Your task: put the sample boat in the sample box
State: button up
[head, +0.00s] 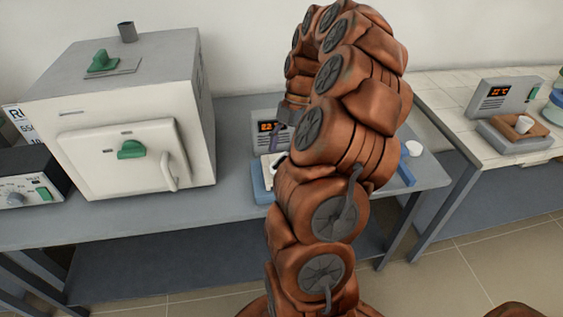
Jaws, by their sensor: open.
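My gripper (276,138) shows only in part, as a small dark piece below the grey wrist at the left of my arm. It is over the middle of the grey table, in front of a device with a lit orange display (266,127). It is open; I see nothing held in it. Just below it is a blue-edged item with a pale top (260,184), mostly hidden by my arm; I cannot tell if it is the sample box. A small white cup (413,148) stands right of my arm near a blue piece (406,173). I cannot clearly identify the sample boat.
A white muffle furnace (130,150) with its door shut stands on the left of the grey table (235,205). A dark control unit (25,185) is beside it.

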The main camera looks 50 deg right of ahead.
aim_at(274, 166)
jog(key=shift+x, duration=1.4)
jog(key=shift+w, duration=0.1)
grip_shut()
